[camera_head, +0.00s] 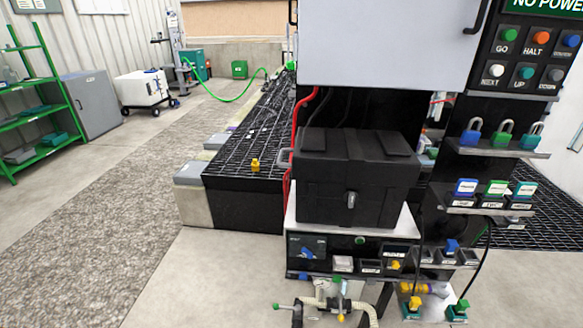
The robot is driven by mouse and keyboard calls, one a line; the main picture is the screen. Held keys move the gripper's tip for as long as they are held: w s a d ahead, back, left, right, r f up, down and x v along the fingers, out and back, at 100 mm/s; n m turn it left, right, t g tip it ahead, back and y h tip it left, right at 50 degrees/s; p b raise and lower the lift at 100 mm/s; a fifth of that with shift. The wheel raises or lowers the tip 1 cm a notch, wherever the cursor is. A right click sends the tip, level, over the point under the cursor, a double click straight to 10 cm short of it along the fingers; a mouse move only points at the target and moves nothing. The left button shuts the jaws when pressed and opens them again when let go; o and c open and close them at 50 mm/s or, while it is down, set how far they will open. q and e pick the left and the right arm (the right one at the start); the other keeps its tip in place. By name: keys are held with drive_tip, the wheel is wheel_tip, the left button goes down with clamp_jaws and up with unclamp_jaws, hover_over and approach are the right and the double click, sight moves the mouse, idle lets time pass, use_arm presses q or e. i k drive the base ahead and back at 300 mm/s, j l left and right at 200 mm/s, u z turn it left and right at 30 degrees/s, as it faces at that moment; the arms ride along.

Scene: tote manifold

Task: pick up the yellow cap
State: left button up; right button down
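A small yellow piece (255,165) stands on the near end of the black grid-topped bench, left of the black tote. Another small yellow piece (395,265) sits in the front row of the station below the tote. A yellow piece (415,302) shows low at the right, above a teal base. All are small in the view, and I cannot tell for certain which is the yellow cap. Neither of my grippers shows in the head view, and nothing is seen held.
A black tote (352,190) stands closed on a white-topped station (410,222). Padlocks (502,135) and labelled tags sit on shelves at the right. A pipe manifold (338,300) is at the bottom. Open floor (215,275) lies to the left.

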sight(255, 165)
drive_tip(key=i+j+z, duration=0.65)
drive_tip(key=j+z, duration=0.15)
drive_tip(key=i+j+z, duration=0.1)
drive_tip(key=j+z, duration=0.2)
drive_tip(key=j, duration=0.15)
drive_tip(key=i+j+z, duration=0.1)
drive_tip(key=j+z, duration=0.15)
drive_tip(key=j, duration=0.2)
